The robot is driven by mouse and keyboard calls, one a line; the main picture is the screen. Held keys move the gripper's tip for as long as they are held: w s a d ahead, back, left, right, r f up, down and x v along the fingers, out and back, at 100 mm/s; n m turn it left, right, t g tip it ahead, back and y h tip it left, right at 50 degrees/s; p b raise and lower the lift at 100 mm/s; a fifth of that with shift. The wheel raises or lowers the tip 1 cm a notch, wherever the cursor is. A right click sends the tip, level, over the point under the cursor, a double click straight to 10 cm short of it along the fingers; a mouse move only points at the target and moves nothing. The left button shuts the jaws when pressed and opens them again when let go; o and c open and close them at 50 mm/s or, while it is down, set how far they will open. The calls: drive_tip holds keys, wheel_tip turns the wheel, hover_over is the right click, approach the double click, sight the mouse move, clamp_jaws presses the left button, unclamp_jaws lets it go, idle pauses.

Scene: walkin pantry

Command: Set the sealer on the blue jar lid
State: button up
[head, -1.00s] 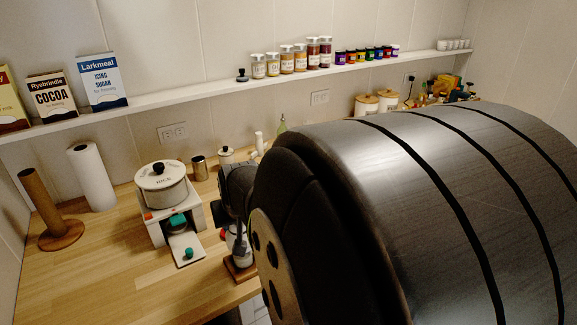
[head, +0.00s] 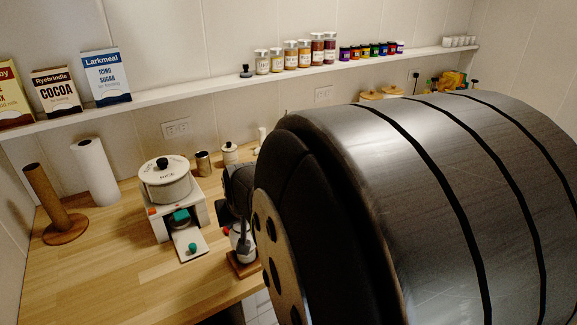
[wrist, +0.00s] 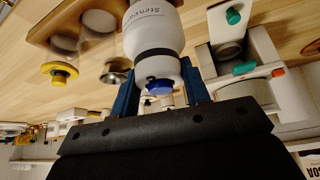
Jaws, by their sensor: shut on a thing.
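A white rounded body with dark lettering, a dark band and a blue end (wrist: 150,35) is between the two blue fingers of my gripper (wrist: 160,88). I take it to be the sealer, and the fingers are shut on it near the band. In the head view my gripper (head: 238,218) is partly hidden by my own arm, with a white part (head: 241,243) showing below it, over a small wooden board (head: 243,264). I cannot make out a separate blue jar lid in either view; contact below the sealer is hidden.
A white stand with a lidded pot (head: 166,184) is close on the left. A paper roll (head: 95,172) and a brown holder (head: 55,205) stand further left. The wrist view shows glass jars (wrist: 98,20) and a yellow ring (wrist: 60,72). The front-left counter is clear.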

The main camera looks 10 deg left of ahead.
drive_tip(key=shift+f, duration=0.2)
drive_tip(key=o, duration=1.2)
drive_tip(key=shift+o, duration=0.4)
drive_tip(key=o, duration=0.4)
drive_tip(key=shift+r, duration=3.5)
drive_tip(key=shift+f, duration=0.1)
drive_tip(key=shift+f, duration=3.15)
